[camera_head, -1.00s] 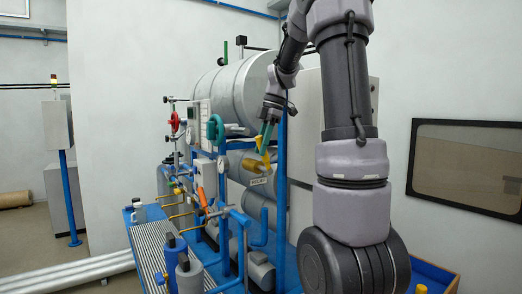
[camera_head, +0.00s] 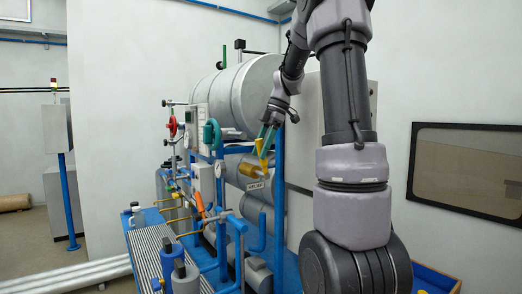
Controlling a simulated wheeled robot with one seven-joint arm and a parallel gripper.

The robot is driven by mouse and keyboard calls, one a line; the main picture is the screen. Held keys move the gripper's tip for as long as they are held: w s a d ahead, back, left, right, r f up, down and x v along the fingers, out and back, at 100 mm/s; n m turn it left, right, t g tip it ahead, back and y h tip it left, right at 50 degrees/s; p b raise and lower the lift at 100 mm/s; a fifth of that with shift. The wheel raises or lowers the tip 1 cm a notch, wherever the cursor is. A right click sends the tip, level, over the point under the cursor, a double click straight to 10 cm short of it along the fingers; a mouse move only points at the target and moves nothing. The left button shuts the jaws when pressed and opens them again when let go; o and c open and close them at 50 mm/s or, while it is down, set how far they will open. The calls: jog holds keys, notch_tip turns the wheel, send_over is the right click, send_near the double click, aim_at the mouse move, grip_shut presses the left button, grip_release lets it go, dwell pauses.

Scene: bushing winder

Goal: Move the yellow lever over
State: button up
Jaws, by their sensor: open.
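The yellow lever (camera_head: 261,152) stands roughly upright in front of the large grey tanks, above a short yellow-brass cylinder (camera_head: 247,170) and a small white label plate (camera_head: 256,186). My gripper (camera_head: 267,138), with teal fingers, points down at the lever's upper end from the upper right. It is open. The fingers overlap the lever in this view, so I cannot tell whether they touch it or straddle it.
A blue pipe frame (camera_head: 279,190) stands just right of the lever. A teal handwheel (camera_head: 212,134), a red handwheel (camera_head: 173,125) and an orange handle (camera_head: 200,204) are to the left. A grey tank (camera_head: 245,95) rises behind.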

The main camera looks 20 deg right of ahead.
notch_tip(320, 180, up, 10)
dwell(0.6)
jog(key=c, duration=0.4)
jog(key=shift+a+f, duration=0.2)
jog(key=shift+a, duration=0.25)
jog(key=c, duration=0.5)
jog(key=a+h, duration=0.1)
jog(key=a, duration=0.1)
jog(key=a+f+g+h, duration=0.1)
jog(key=a+h, duration=0.1)
jog(key=s+a+f+g+h, duration=0.1)
jog(key=a+h, duration=0.1)
jog(key=shift+a, duration=0.2)
grip_shut()
jog(key=a+r+t+h, duration=0.2)
jog(key=a+h, duration=0.3)
jog(key=d+f, duration=0.8)
jog(key=shift+w+d, duration=0.15)
jog(key=shift+w, duration=0.3)
